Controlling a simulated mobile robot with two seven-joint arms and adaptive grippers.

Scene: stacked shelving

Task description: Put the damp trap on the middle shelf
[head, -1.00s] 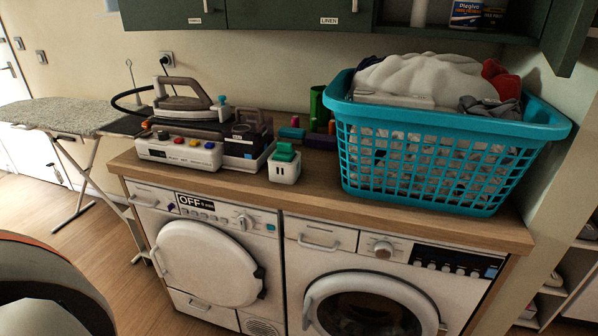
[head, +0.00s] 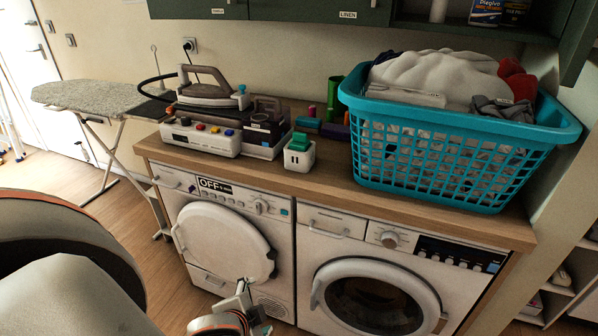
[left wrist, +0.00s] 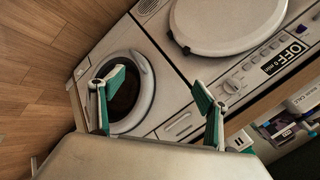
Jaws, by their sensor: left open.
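A small white box with a green top and dark slots (head: 299,156), which looks like the damp trap, stands upright on the wooden counter (head: 335,180), left of the blue basket. It seems to show partly behind a finger in the left wrist view (left wrist: 240,142). My left gripper (head: 250,308) is low in front of the washers, below the box and apart from it. In the left wrist view its green-padded fingers (left wrist: 158,95) are spread with nothing between them. My right gripper is not in view. Shelves (head: 565,280) stand at the lower right, partly cut off.
A blue laundry basket (head: 440,160) full of cloth fills the counter's right side. An iron on its station (head: 205,90) and a white button panel (head: 200,138) stand left of the box. Green cabinets (head: 300,12) hang above. An ironing board (head: 90,95) stands left.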

